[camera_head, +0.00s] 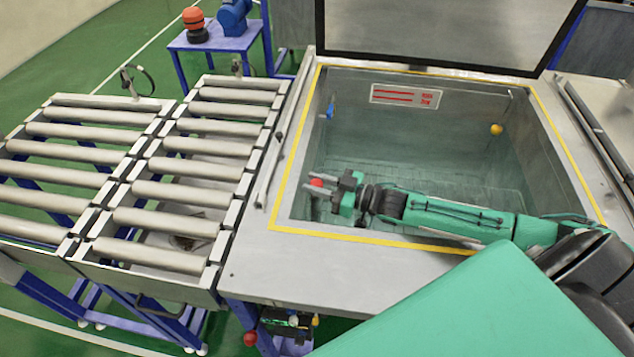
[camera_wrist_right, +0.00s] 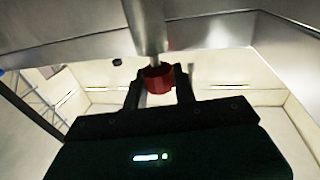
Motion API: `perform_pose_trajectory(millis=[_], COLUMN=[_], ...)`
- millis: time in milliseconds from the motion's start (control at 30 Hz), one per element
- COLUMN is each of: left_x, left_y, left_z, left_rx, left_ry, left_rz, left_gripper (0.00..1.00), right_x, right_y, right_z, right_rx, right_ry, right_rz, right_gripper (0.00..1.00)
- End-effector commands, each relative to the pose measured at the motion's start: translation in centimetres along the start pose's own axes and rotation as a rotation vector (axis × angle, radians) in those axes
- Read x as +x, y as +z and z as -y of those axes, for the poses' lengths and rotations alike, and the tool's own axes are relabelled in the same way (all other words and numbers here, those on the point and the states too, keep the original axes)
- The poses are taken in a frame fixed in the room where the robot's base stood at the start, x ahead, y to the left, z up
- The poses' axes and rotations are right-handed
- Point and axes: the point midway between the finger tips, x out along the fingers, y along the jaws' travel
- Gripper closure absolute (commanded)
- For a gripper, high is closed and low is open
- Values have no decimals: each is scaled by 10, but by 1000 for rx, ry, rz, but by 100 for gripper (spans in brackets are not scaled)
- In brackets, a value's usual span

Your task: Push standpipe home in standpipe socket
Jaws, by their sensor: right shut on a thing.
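The standpipe shows in the right wrist view as a grey metal pipe (camera_wrist_right: 147,28) with a red end piece (camera_wrist_right: 158,78). In the head view only its red end (camera_head: 316,182) is clear, at the left side of the open tank. My right gripper (camera_head: 318,184) reaches across the tank from the right and is shut on the red end, one finger on each side. The rest of the pipe is not clear in the head view. The standpipe socket cannot be made out, so how deep the pipe sits cannot be told. My left gripper is not in view.
The tank's steel rim (camera_head: 290,262) has a yellow line around its opening. The raised lid (camera_head: 440,35) stands at the back. A yellow ball (camera_head: 496,129) and a blue fitting (camera_head: 330,107) are on the inner walls. Roller conveyors (camera_head: 170,190) fill the left.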

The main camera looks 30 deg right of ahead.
Motion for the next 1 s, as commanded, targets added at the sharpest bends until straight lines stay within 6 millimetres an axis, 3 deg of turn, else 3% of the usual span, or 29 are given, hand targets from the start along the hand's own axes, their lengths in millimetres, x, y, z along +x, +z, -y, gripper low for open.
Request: perform_pose_trajectory(millis=[1000], left_x=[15], left_y=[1], left_z=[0], left_rx=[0], left_ry=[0], left_rz=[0], left_gripper=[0], right_x=[0], right_y=[26], right_z=[3], right_rx=[4], right_ry=[-2], right_rz=[1], right_gripper=[100])
